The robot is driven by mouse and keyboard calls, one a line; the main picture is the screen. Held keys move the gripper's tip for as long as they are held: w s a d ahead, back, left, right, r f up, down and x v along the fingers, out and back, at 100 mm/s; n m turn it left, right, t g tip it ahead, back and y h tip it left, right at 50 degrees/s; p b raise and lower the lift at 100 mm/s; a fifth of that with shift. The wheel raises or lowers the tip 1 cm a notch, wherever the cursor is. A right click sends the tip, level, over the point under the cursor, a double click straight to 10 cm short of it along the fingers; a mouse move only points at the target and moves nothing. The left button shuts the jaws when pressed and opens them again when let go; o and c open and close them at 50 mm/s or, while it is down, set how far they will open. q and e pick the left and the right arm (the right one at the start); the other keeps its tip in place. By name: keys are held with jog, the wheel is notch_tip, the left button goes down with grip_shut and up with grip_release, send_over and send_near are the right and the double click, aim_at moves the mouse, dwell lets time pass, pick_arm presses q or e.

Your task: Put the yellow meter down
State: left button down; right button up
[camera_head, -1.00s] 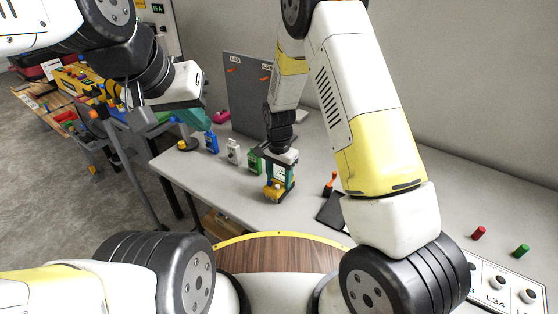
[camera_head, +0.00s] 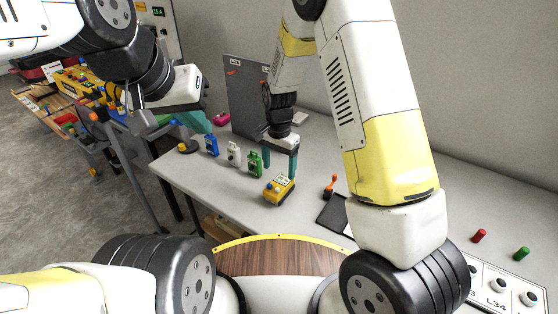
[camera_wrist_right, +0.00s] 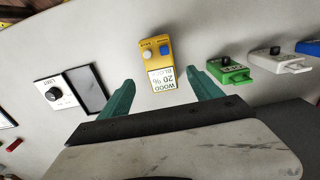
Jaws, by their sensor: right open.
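The yellow meter (camera_head: 279,189) lies on the grey table, with a pale label and knobs on its face.
Blue (camera_head: 211,145), white (camera_head: 233,154) and green (camera_head: 254,162) devices stand in a row left of the meter. A grey panel (camera_head: 245,95) stands behind.

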notch_tip(320, 180, up, 5)
notch_tip(320, 180, up, 9)
jog(key=n+t+y, duration=0.1)
send_over(279, 184)
jog(key=s+d, duration=0.2)
jog(key=d, duration=0.2)
jog(key=s+d+r+n+t+y, duration=0.1)
jog(key=s+d+r+n+t, duration=0.1)
jog(key=s+d+r, duration=0.35)
jog(key=s+d+r+n+t, duration=0.1)
jog(key=s+d+r+n, duration=0.1)
jog(key=s+r, duration=0.2)
jog(key=s+d+r+n+t, duration=0.2)
jog(key=s+r, duration=0.3)
jog(key=s, duration=0.4)
jog(key=shift+s+d+r, duration=0.25)
jog(key=shift+s+d, duration=0.1)
